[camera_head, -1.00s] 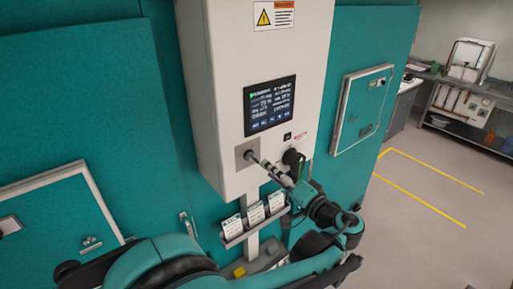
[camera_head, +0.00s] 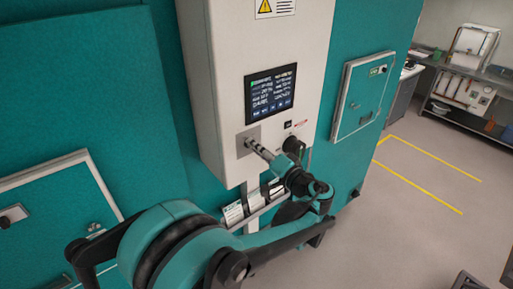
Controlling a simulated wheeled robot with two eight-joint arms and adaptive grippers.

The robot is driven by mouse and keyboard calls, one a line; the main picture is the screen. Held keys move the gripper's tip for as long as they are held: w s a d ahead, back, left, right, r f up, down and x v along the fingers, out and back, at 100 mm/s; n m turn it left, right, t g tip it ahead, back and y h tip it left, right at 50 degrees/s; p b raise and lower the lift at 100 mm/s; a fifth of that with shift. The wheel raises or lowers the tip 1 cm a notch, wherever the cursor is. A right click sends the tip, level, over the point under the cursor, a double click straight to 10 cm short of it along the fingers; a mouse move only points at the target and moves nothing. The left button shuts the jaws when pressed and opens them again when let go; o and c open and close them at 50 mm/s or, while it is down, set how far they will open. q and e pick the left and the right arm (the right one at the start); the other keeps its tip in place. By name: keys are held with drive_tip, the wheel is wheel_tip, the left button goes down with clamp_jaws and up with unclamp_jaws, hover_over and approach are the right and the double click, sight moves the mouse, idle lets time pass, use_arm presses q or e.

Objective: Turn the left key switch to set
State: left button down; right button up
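The control box (camera_head: 205,110) is a pale upright cabinet with a lit dark screen (camera_head: 270,92). Below the screen's left side is a square grey metal plate (camera_head: 241,139), where the left key switch sits. My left gripper (camera_head: 250,146) reaches it from the lower right, its tips at the plate. The fingers look like one narrow bar seen side-on, so their gap cannot be made out. The key is hidden behind the tips, and its angle cannot be read. A dark round knob or switch (camera_head: 290,144) shows to the right, partly behind the gripper. My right gripper is not in view.
A rack of white cards (camera_head: 233,213) hangs under the box, partly covered by my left arm. Teal chamber walls with a framed door (camera_head: 362,98) stand beside it. Open floor (camera_head: 400,215) with yellow lines lies to the right. A metal shelf (camera_head: 470,115) stands farther back.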

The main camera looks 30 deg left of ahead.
use_arm(q)
drive_tip(key=shift+m, duration=0.3)
drive_tip(key=shift+f+m+b, duration=0.15)
drive_tip(key=shift+m+b, duration=0.55)
drive_tip(key=shift+m, duration=0.2)
drive_tip(key=m+b, duration=0.1)
drive_tip(key=m, duration=0.2)
drive_tip(key=shift+m+b, duration=0.3)
drive_tip(key=m+b, duration=0.1)
drive_tip(key=m, duration=0.4)
drive_tip(key=shift+m+b, duration=0.4)
drive_tip(key=c, duration=1.3)
unclamp_jaws()
drive_tip(key=shift+d, duration=0.1)
